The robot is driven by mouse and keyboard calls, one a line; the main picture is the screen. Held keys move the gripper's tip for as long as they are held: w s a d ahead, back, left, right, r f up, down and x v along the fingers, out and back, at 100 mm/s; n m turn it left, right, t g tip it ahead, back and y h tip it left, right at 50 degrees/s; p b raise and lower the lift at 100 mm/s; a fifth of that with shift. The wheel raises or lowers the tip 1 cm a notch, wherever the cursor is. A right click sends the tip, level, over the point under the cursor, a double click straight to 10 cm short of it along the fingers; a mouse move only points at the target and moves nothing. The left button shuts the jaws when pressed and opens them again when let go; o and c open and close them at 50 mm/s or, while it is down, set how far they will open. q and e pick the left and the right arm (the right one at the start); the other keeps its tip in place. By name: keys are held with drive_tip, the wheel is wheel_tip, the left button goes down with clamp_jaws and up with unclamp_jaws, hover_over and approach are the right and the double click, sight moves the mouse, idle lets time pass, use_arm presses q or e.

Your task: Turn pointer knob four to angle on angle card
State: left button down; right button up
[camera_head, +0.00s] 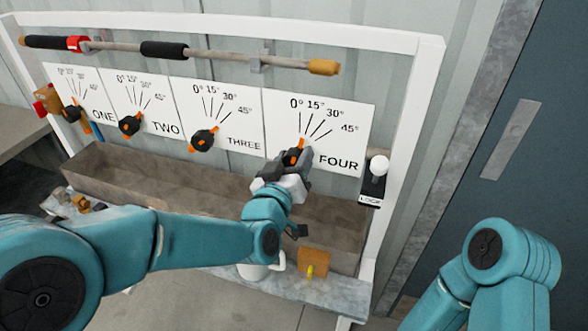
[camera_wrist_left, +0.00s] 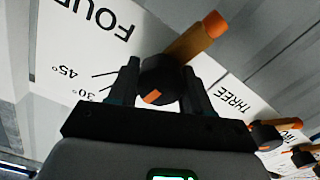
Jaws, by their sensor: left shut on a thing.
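Pointer knob four (camera_head: 298,144) is black and orange and sits on the white FOUR card (camera_head: 343,137), which is marked 0°, 15°, 30° and 45°. In the head view, its orange tip points up near the 0° mark. My left gripper (camera_head: 290,161) reaches the knob from the front and partly hides it. In the left wrist view, my left gripper's fingers (camera_wrist_left: 160,90) are shut on the knob's black body (camera_wrist_left: 157,76), one on each side, with its orange part (camera_wrist_left: 197,36) sticking out. I cannot make out a separate angle card. My right gripper is out of view.
Knobs three (camera_head: 203,139), two (camera_head: 130,123) and one (camera_head: 73,112) are in a row to the left. A lance (camera_head: 205,54) hangs above. A trough (camera_head: 180,186) runs below. A white-knobbed LOCK fitting (camera_head: 376,170) is just right of card FOUR.

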use_arm(q)
drive_tip(key=c, duration=0.5)
unclamp_jaws()
drive_tip(key=shift+s+a, duration=0.1)
drive_tip(key=shift+s, duration=0.25)
drive_tip(key=b+v, duration=0.5)
drive_tip(key=v, duration=1)
drive_tip(key=shift+s, duration=0.25)
drive_tip(key=shift+a+r, duration=0.1)
